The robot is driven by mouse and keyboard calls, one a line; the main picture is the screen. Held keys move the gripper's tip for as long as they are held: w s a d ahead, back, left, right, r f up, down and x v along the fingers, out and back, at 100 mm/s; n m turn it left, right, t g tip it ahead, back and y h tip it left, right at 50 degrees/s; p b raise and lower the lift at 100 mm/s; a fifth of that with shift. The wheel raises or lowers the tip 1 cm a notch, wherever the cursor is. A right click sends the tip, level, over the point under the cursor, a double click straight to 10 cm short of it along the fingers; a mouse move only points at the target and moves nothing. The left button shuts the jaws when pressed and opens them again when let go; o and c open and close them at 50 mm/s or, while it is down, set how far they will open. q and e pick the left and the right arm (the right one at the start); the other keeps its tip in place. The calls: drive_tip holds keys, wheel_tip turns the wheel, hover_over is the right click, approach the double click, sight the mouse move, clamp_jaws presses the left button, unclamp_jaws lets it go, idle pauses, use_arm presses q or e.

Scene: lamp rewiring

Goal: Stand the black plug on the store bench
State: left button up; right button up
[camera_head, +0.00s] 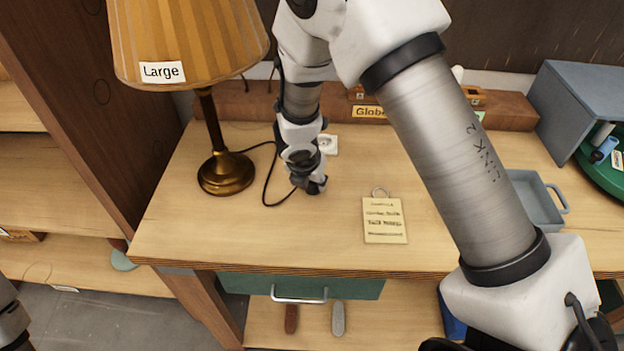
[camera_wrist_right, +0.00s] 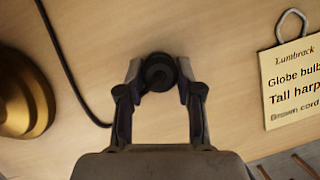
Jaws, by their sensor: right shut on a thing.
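The black plug (camera_wrist_right: 160,72) shows from above in the right wrist view, round and dark, between the fingertips of my right gripper (camera_wrist_right: 160,82). Both fingers are shut on it. In the head view my right gripper (camera_head: 314,187) points down at the bench (camera_head: 210,241), right of the lamp, and it hides most of the plug. Whether the plug touches the bench top is hard to tell. A dark cord (camera_head: 266,184) loops between the brass lamp base (camera_head: 226,174) and the gripper. My left gripper does not show clearly.
The lamp has a large striped shade (camera_head: 188,40) marked "Large". A white socket (camera_head: 328,144) lies behind my gripper. A note card (camera_head: 384,220), a grey tray (camera_head: 533,203) and a blue-grey box (camera_head: 577,104) are to the right. The bench front is clear.

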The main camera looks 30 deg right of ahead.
drive_tip(key=o, duration=1.2)
